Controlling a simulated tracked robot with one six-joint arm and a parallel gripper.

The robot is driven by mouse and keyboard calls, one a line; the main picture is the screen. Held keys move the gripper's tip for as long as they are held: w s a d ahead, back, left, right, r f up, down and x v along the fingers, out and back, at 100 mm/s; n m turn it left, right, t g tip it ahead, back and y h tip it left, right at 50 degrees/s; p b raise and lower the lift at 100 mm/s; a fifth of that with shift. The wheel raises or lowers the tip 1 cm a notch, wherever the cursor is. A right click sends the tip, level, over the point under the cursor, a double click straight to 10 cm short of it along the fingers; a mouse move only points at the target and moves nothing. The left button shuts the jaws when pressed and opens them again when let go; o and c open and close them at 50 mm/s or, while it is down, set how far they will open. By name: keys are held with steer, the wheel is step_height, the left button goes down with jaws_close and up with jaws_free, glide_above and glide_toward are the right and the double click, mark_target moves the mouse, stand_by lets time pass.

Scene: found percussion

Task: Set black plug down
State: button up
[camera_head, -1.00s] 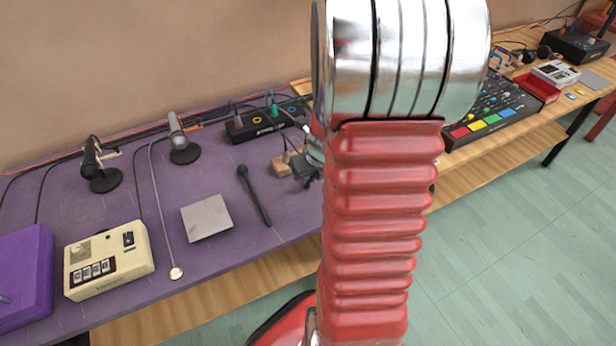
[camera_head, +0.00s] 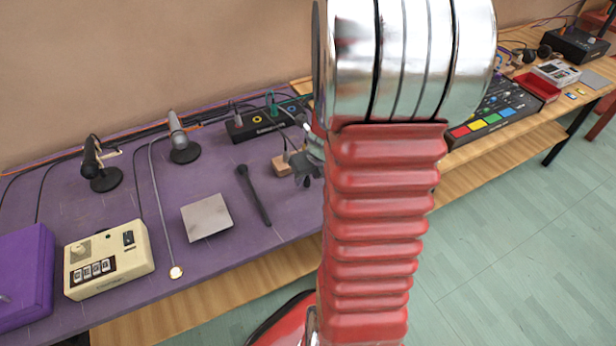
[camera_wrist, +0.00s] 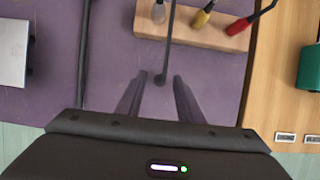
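In the wrist view, my gripper (camera_wrist: 160,78) has its two dark fingers spread apart above the purple table (camera_wrist: 58,75). A thin black cable runs down from the top of the view and ends in a small dark round tip, apparently the black plug (camera_wrist: 160,80), between the fingertips. Gaps show on both sides of it. I cannot tell whether it touches the table. In the head view, my gripper (camera_head: 306,168) is beside the wooden block (camera_head: 281,166), partly hidden by my arm.
In the wrist view, grey, yellow and red plugs sit in the wooden block (camera_wrist: 195,25). A grey square plate (camera_head: 207,217) and black handheld microphone (camera_head: 254,196) lie to the left. A black box (camera_head: 262,122) stands behind. Purple surface is clear around the fingers.

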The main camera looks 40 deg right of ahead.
steer(key=v, duration=1.1)
steer(key=shift+s+r, duration=0.2)
steer(key=shift+r, duration=0.05)
steer(key=shift+a, duration=0.1)
steer(key=s+a+r+m, duration=0.1)
steer(key=a+r+m, duration=0.2)
steer(key=a+m, duration=0.5)
steer(key=s+a+r+m+t, duration=0.1)
steer(key=a+r+m, duration=0.3)
steer(key=a+m, duration=0.5)
steer(key=s+a+r+m+y, duration=0.1)
steer(key=s+a+r+m, duration=0.2)
steer(key=a+m, duration=0.6)
steer(key=r+m, duration=0.1)
steer(key=m, duration=0.5)
steer(key=shift+m, duration=0.4)
steer(key=shift+s, duration=0.1)
